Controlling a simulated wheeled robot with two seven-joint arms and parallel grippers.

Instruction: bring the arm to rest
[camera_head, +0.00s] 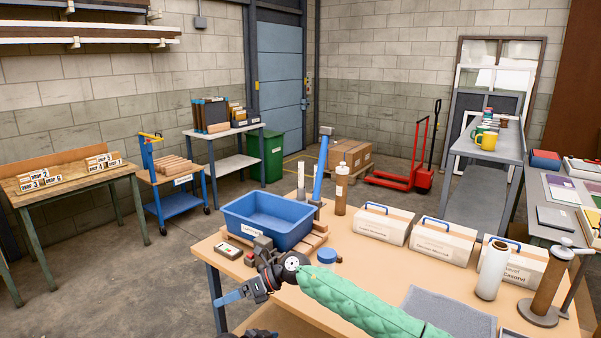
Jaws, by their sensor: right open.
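My right arm, in a green quilted sleeve (365,305), reaches in from the lower right over the front of the wooden table. Its dark gripper (258,273) is open, near the table's left front edge. It is in front of the blue bin (268,217) and appears empty. A blue strip (230,297) shows at the gripper's left; I cannot tell whether it belongs to the gripper.
The wooden table (395,275) holds white cases (443,241), a brown bottle (341,190), a blue-capped jar (327,257), a small label box (228,250), a grey mat (450,312) and a white roll (491,270). Floor left of the table is clear.

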